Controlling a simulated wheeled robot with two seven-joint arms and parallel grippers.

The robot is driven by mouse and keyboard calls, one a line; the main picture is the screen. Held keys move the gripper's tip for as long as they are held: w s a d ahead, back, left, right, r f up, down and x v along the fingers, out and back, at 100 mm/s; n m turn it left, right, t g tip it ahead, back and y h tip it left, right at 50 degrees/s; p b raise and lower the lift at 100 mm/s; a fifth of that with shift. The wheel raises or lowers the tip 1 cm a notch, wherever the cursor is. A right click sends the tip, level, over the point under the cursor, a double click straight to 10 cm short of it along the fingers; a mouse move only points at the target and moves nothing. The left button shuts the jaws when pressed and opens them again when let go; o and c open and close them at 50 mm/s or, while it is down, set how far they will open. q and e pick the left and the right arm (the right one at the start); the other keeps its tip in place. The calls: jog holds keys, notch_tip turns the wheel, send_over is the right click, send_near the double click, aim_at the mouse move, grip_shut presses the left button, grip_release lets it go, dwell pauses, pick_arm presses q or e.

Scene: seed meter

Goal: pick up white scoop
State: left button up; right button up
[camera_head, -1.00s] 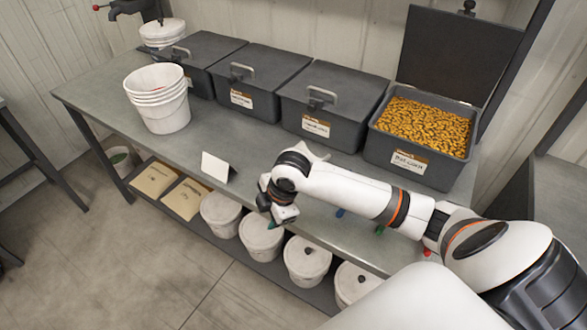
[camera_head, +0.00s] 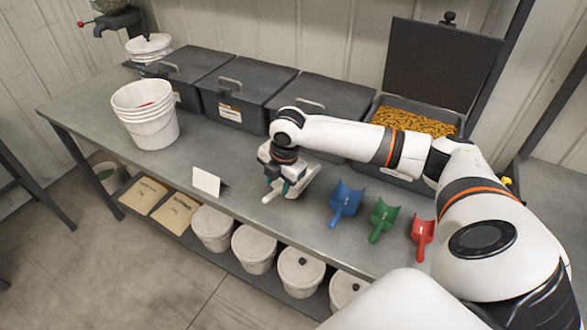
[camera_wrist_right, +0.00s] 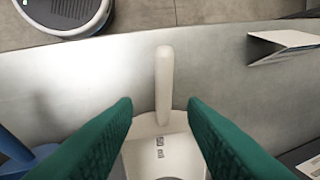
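The white scoop (camera_wrist_right: 163,85) lies on the table in the right wrist view, its handle pointing up the picture and its bowl at the bottom. In the head view its handle tip (camera_head: 268,197) shows below my right gripper (camera_head: 279,188), which hides much of the rest. The right gripper's green fingers (camera_wrist_right: 160,135) are open, one on each side of the scoop, with gaps between them and the handle. Whether the fingers are level with the scoop is hard to tell. My left gripper is not in view.
Blue (camera_head: 345,203), green (camera_head: 382,218) and red (camera_head: 422,238) scoops lie in a row to the right. A white card (camera_head: 206,182) stands to the left. Stacked white buckets (camera_head: 147,122) and dark bins (camera_head: 240,100) stand behind. The grey table's front left (camera_head: 110,150) is clear.

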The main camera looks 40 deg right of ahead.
aim_at(274, 193)
jog(key=f, duration=0.1)
jog(key=f+p, duration=0.1)
jog(key=f, duration=0.1)
jog(key=w+a+f, duration=0.1)
jog(key=f, duration=0.1)
jog(key=shift+w, duration=0.1)
grip_shut()
